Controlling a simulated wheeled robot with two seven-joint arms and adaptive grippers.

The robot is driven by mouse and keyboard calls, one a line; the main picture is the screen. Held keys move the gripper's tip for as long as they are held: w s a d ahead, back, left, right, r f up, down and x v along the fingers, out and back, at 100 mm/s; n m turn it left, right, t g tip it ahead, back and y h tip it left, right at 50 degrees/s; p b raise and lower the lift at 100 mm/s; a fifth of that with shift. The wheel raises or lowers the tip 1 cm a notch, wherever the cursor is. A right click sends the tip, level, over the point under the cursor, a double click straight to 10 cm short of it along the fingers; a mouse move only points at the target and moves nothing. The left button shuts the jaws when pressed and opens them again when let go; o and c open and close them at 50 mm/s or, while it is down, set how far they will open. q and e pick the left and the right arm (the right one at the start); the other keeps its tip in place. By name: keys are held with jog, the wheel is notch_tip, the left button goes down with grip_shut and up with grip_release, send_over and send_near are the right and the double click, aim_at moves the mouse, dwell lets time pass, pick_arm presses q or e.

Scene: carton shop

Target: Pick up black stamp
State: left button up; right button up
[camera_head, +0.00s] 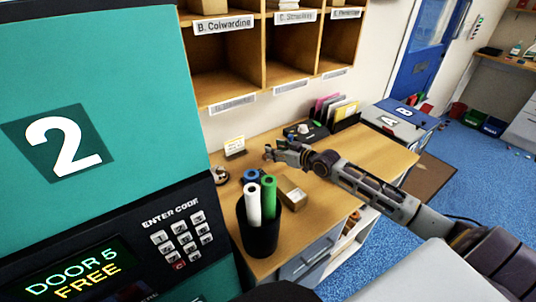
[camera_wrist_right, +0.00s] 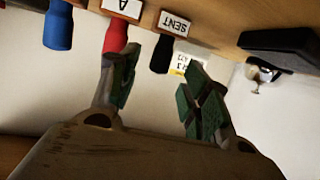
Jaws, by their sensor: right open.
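The black stamp's dark handle (camera_wrist_right: 162,53) shows in the right wrist view, where the scene appears upside down. It stands below a white "SENT" label (camera_wrist_right: 175,23). My right gripper (camera_wrist_right: 161,76) is open, with its green-padded fingers on either side of the line to the black handle. The handle appears just beyond the fingertips; I cannot tell whether they touch it. In the head view my right gripper (camera_head: 276,153) is over the back of the desk and the black stamp cannot be made out. My left gripper is not in view.
A red handle (camera_wrist_right: 116,35) and a blue handle (camera_wrist_right: 58,26) stand beside the black one, the red close to one finger. A dark pad (camera_wrist_right: 280,40) lies on the other side.

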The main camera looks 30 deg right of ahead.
jog(key=shift+w, duration=0.15)
jog(key=shift+f+x, duration=0.15)
jog(key=shift+x, duration=1.05)
jog(key=shift+f+x, duration=0.15)
jog(key=shift+x, duration=1.1)
grip_shut()
jog(key=shift+r, duration=0.15)
jog(key=shift+r, duration=4.9)
jog(key=c, duration=0.7)
grip_release()
jog(key=shift+c, duration=1.1)
